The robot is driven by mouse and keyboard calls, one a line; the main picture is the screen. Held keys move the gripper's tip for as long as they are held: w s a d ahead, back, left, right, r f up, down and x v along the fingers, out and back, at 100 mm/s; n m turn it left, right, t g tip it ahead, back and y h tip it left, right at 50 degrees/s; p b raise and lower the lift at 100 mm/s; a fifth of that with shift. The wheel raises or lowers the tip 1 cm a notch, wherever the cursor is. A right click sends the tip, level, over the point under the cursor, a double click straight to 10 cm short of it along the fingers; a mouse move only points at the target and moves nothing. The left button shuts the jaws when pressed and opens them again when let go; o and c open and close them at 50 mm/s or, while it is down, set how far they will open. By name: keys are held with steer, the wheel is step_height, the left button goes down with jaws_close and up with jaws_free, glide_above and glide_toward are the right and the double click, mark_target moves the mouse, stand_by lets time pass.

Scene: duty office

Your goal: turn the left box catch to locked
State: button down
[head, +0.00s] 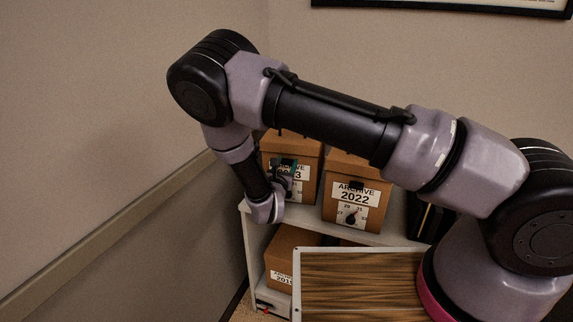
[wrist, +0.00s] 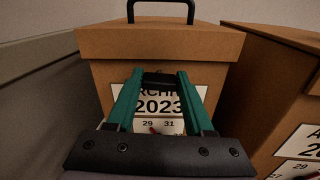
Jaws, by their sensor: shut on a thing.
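The left box is a brown lidded carton labelled 2023 (wrist: 215,75); it stands on the shelf top in the head view (head: 308,158). A small black catch (wrist: 160,79) shows on its front at the label's upper edge. My gripper (wrist: 164,76) has its green fingertips at either side of this catch and is shut on it. In the head view my gripper (head: 287,164) is against the box front and hides much of it. The fingers cover parts of the label. Whether the catch is turned to locked cannot be told.
A box labelled 2022 (head: 371,184) with a dial stands close on the right; it also shows in the wrist view (wrist: 275,95). A wall is near on the left. Another box (head: 284,250) sits on the shelf below. A wood-grain panel (head: 360,285) lies in front.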

steer(key=m, duration=0.4)
steer(key=shift+f, duration=0.1)
steer(key=m, duration=0.4)
steer(key=shift+d+m, duration=0.15)
steer(key=shift+m, duration=0.15)
steer(key=m, duration=0.4)
steer(key=shift+s+f, duration=0.1)
steer(key=shift+f, duration=0.05)
steer(key=shift+f+m, duration=0.1)
steer(key=shift+m, duration=2.2)
steer(key=shift+c, duration=1.4)
jaws_free()
